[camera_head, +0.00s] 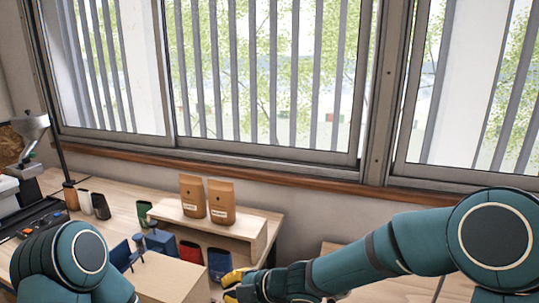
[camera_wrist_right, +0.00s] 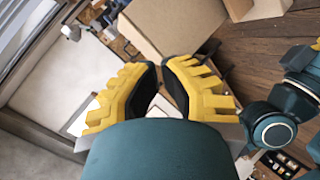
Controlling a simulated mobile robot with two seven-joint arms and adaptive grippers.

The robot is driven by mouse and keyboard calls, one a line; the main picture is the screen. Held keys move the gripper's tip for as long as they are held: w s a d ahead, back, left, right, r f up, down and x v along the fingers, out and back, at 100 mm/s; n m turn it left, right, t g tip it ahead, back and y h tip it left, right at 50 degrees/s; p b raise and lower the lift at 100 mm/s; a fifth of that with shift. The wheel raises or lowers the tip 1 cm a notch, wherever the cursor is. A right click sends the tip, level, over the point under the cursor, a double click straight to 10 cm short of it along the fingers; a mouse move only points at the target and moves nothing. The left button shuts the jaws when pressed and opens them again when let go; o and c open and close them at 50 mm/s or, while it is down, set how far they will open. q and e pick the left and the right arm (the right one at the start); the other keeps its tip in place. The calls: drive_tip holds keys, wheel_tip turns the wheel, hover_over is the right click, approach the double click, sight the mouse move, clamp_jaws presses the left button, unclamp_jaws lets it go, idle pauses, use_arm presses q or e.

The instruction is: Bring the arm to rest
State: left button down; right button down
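My right arm reaches in from the right in the head view, stretched across the lower part to the left. Its right gripper (camera_head: 229,286) is by the right end of the bench, in front of a small wooden shelf. In the right wrist view the right gripper (camera_wrist_right: 159,65) has its yellow fingers close together at the tips, with a narrow gap and nothing held between. My left arm (camera_head: 85,252) shows at the lower left; its gripper is out of the head view. A bit of yellow at the right wrist view's right edge, beside a teal link, may be its finger.
Two brown bean bags (camera_head: 207,199) stand on the wooden shelf (camera_head: 222,229). Below are a red cup (camera_head: 190,252) and a blue cup (camera_head: 219,263). A cardboard box (camera_wrist_right: 175,27) lies ahead in the right wrist view. A window (camera_head: 265,80) and wall close off the back.

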drive_tip(key=s+d+f+m+g+h, duration=0.1)
drive_tip(key=s+d+f+m+h, duration=0.1)
drive_tip(key=s+d+f+m, duration=0.3)
drive_tip(key=s+d+f+m+g+h+b, duration=0.1)
drive_tip(key=s+d+f+m, duration=0.5)
drive_tip(key=f+m, duration=0.7)
drive_tip(key=s+d+f+m+g+h+b, duration=0.1)
drive_tip(key=s+d+f+m+h, duration=0.3)
drive_tip(key=d+f+m, duration=0.4)
drive_tip(key=shift+s+f+m, duration=0.6)
drive_tip(key=shift+s+f, duration=0.25)
drive_tip(key=shift+f, duration=0.2)
